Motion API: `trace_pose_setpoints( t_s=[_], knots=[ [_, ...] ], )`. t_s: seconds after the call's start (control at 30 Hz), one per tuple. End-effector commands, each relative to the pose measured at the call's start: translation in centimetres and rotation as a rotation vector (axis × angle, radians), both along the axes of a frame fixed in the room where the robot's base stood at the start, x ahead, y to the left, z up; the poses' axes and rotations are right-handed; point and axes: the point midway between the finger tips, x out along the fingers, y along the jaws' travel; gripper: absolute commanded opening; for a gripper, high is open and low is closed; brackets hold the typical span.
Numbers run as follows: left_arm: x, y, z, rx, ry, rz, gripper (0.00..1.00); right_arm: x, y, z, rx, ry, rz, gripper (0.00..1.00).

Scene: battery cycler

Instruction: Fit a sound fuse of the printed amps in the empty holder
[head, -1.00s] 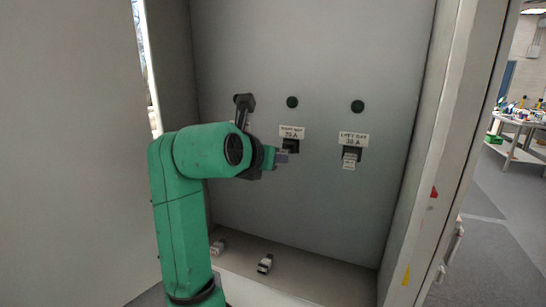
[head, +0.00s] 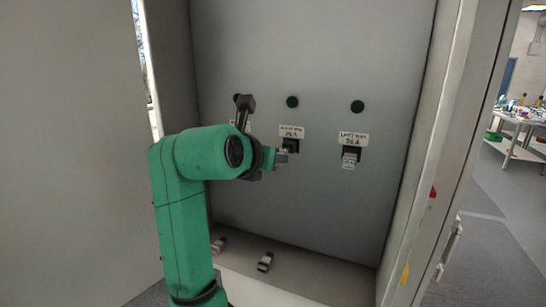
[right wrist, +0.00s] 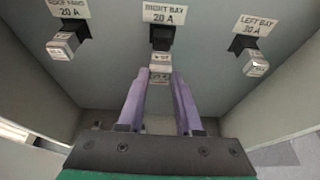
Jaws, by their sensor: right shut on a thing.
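The middle holder (right wrist: 162,34), labelled RIGHT BAY 20 A, is black; it also shows in the head view (head: 291,144). My right gripper (right wrist: 158,74) is shut on a pale fuse (right wrist: 160,66) with printed faces too small to read surely. The fuse is in line with the middle holder and at its mouth; I cannot tell if it is seated. In the head view my right gripper (head: 283,156) is close to the panel at that holder, partly hiding it. My left gripper is not in view.
The LEFT BAY 30 A holder (head: 351,150) and the ROOF FANS 20 A holder (right wrist: 68,27) carry fuses. Two loose fuses (head: 218,245) (head: 265,262) lie on the cabinet floor. Dark round lamps (head: 292,102) sit above the labels. Cabinet walls (head: 415,150) flank the panel.

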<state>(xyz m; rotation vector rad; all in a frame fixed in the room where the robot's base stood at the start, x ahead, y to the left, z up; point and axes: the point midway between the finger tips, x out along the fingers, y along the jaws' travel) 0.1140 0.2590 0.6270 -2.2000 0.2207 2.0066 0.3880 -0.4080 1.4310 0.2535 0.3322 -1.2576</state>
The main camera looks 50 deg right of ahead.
Motion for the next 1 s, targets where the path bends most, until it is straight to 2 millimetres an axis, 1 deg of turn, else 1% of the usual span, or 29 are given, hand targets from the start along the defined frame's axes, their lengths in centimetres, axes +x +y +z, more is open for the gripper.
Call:
trace_pose_setpoints(
  t_s=[0.03, 0.13, 1.0],
  knots=[
    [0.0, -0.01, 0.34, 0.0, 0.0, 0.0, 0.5, 0.0, 0.0, 0.2, -0.001, 0.001, 0.0, 0.0],
    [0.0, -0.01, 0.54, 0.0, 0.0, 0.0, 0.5, 0.0, 0.0, 0.17, -0.001, 0.001, 0.0, 0.0],
    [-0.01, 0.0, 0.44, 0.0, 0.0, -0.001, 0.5, 0.28, -0.88, 0.06, -0.001, -0.001, 0.001, 0.0]
  ],
)
